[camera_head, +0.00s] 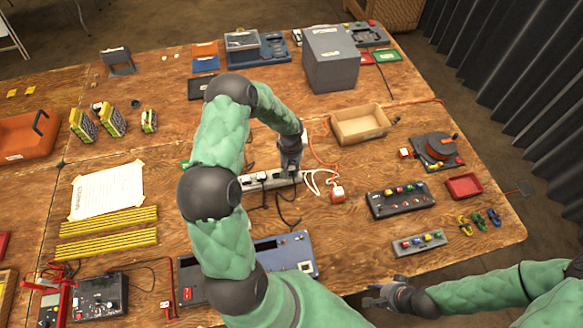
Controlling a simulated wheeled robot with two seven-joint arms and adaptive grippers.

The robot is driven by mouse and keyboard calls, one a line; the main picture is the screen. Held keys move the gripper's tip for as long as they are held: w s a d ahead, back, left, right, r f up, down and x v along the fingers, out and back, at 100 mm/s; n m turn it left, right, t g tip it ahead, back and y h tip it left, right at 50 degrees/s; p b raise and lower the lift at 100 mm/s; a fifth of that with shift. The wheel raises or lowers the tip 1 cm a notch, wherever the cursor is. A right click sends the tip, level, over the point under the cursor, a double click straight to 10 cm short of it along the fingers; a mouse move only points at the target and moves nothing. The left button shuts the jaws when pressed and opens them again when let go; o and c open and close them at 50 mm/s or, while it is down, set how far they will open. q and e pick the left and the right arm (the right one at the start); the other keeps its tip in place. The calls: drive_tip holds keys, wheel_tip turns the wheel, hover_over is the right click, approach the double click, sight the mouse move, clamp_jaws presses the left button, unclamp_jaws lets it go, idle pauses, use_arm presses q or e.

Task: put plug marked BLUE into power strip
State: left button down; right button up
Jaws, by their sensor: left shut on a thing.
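The white power strip (250,183) lies on the wooden table near the middle, partly covered by my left arm. My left gripper (290,170) points down over the strip's right end, shut on a small plug. The plug is mostly hidden by the fingers, and I cannot read a BLUE mark on it. I cannot tell whether the plug touches the strip or is seated in it. A black cord (283,212) lies on the table just below the strip. My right gripper (377,297) is low, by the table's front edge, away from the strip; its finger opening is unclear.
A white-and-red plug or adapter (337,194) with white cord lies right of the strip. A cardboard tray (358,124) and grey box (330,60) stand behind. A black button panel (400,199) is to the right; a blue-grey panel (270,258) is in front.

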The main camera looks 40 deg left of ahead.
use_arm(q)
drive_tip(key=shift+b, duration=0.85)
use_arm(e)
drive_tip(key=shift+f, duration=0.8)
idle(0.7)
use_arm(q)
drive_tip(key=shift+a+f+b, duration=0.1)
drive_tip(key=shift+f+b, duration=0.35)
drive_tip(key=shift+b, duration=0.15)
use_arm(e)
drive_tip(key=shift+f, duration=0.6)
drive_tip(key=shift+s+f, duration=0.1)
drive_tip(key=shift+f, duration=0.2)
idle(0.6)
use_arm(q)
drive_tip(key=shift+f+b, duration=0.2)
drive_tip(key=shift+b, duration=0.3)
use_arm(e)
drive_tip(key=shift+o, duration=0.4)
drive_tip(key=shift+f, duration=0.25)
use_arm(q)
drive_tip(key=c, duration=0.7)
unclamp_jaws()
drive_tip(key=shift+c, duration=0.2)
drive_tip(key=o, duration=0.3)
drive_tip(key=shift+o, duration=0.2)
